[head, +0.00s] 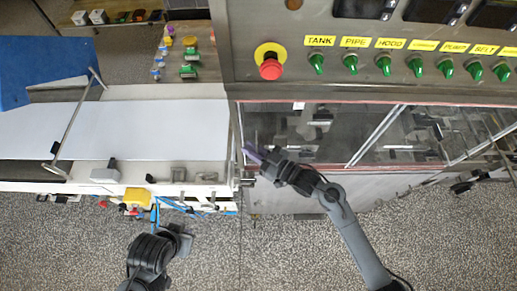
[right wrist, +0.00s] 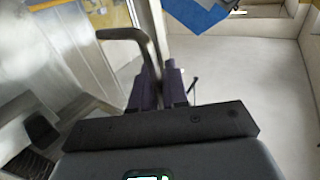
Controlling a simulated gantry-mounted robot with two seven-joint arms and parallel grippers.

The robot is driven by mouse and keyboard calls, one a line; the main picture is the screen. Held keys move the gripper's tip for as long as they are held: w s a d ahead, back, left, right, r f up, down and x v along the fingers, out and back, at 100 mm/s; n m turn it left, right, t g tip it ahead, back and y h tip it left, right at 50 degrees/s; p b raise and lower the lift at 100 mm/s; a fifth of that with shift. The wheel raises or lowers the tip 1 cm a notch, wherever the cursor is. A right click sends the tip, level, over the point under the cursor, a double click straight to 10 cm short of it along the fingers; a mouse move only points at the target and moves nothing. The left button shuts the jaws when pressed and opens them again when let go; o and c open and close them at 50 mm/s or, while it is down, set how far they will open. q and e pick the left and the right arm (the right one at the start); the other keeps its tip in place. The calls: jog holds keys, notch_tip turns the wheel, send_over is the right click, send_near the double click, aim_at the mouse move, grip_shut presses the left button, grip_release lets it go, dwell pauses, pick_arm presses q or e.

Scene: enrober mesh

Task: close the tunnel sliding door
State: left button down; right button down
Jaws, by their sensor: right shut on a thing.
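The tunnel's sliding door appears as a clear pane with a thin red edge (head: 310,166) at the front of the machine, below the control panel in the head view. A dark bent handle (right wrist: 122,34) rises between my fingers in the right wrist view. My right gripper (head: 250,152) is at the left end of the clear front. It also shows in the right wrist view (right wrist: 160,84), shut on the handle. My left gripper (head: 184,236) hangs over the floor in front of the conveyor, away from the door; its fingers are too dark to read.
A white conveyor belt (head: 150,130) runs left of the tunnel, with a blue sheet (head: 42,66) at its far left. The control panel has a red emergency button (head: 270,68) and green switches. A rail on posts (head: 78,125) crosses the belt. The speckled floor in front is clear.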

jog(key=shift+s+a+r, duration=0.1)
jog(key=shift+a, duration=0.1)
jog(key=c, duration=1.6)
grip_release()
jog(key=shift+o, duration=0.5)
jog(key=shift+a, duration=0.15)
jog(key=b+v, duration=0.2)
jog(key=v, duration=0.8)
jog(key=shift+d, duration=0.4)
jog(key=shift+s, duration=0.1)
